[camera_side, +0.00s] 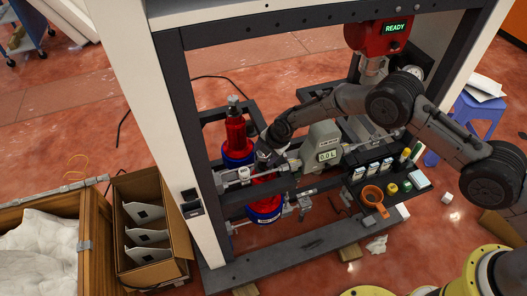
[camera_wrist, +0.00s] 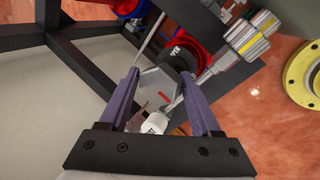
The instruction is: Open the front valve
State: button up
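In the side view my gripper (camera_side: 265,158) is low inside the dark frame, beside a silver pipe fitting (camera_side: 243,174) and above the front red and blue cylinder (camera_side: 265,212). My gripper hides part of this area. In the wrist view the purple fingers (camera_wrist: 160,75) are spread apart. Between or beyond them is a grey angular piece (camera_wrist: 157,86) with a red mark. A black round part with white lettering (camera_wrist: 177,55) is just past the fingertips. I cannot tell clearly which part is the front valve's handle, or whether a finger touches it.
A rear red and blue cylinder (camera_side: 235,132) stands behind. A grey meter box (camera_side: 323,146) is right of my gripper. Dark frame bars surround the work.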

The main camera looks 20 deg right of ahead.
grip_shut()
jog(key=shift+n+g+y, duration=0.4)
jog(key=shift+n+y, duration=0.2)
jog(key=shift+n, duration=1.2)
jog(key=shift+w, duration=0.1)
jog(key=shift+r+n+g, duration=0.1)
jog(key=shift+n+g, duration=0.2)
jog(key=shift+n, duration=0.7)
jog(key=shift+n+y, duration=0.4)
jog(key=shift+n, duration=0.3)
jog(key=shift+n+g, duration=0.9)
jog(key=shift+n, duration=0.8)
